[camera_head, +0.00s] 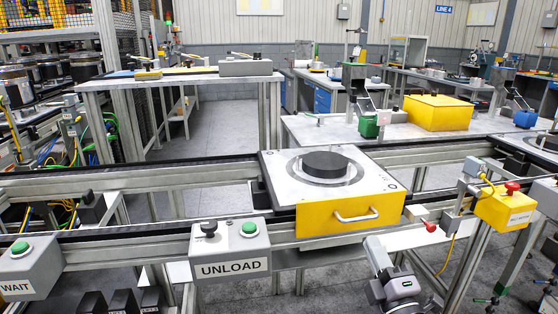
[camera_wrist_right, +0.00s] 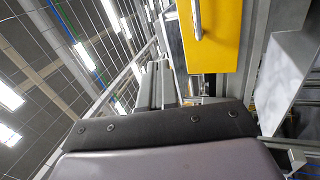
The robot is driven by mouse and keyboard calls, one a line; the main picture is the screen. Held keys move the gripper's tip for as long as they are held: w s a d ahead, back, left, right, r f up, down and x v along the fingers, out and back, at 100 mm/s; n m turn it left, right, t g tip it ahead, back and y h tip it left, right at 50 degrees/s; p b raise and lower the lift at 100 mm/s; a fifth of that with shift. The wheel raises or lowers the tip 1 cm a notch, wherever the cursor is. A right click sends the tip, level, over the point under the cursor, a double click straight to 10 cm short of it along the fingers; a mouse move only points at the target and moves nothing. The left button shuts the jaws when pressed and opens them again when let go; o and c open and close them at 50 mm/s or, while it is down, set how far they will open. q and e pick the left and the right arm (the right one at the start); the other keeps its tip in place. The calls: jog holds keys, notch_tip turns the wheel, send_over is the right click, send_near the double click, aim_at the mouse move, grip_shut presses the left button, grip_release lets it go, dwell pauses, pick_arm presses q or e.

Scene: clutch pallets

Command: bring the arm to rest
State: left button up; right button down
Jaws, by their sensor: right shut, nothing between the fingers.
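My right gripper (camera_head: 382,262) shows at the lower edge of the head view, right of centre. It is shut and empty, below and in front of the yellow-fronted pallet (camera_head: 330,222) and apart from it. My left gripper is not in view.
An UNLOAD box (camera_head: 230,250) with a black knob and green button stands on the front rail. A WAIT box (camera_head: 28,265) is at far left. A yellow box with a red button (camera_head: 506,207) is at right. The conveyor rail (camera_head: 130,185) left of the pallet is clear.

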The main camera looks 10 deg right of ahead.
jog(key=s+a+f+m+g+p, duration=0.2)
jog(key=s+f+m+g, duration=0.9)
jog(key=s+f, duration=1.2)
jog(key=a+m, duration=0.1)
jog(key=m, duration=0.3)
jog(key=shift+a+f+m+y, duration=0.15)
jog(key=shift+a+m+y, duration=0.15)
jog(key=shift+a, duration=0.05)
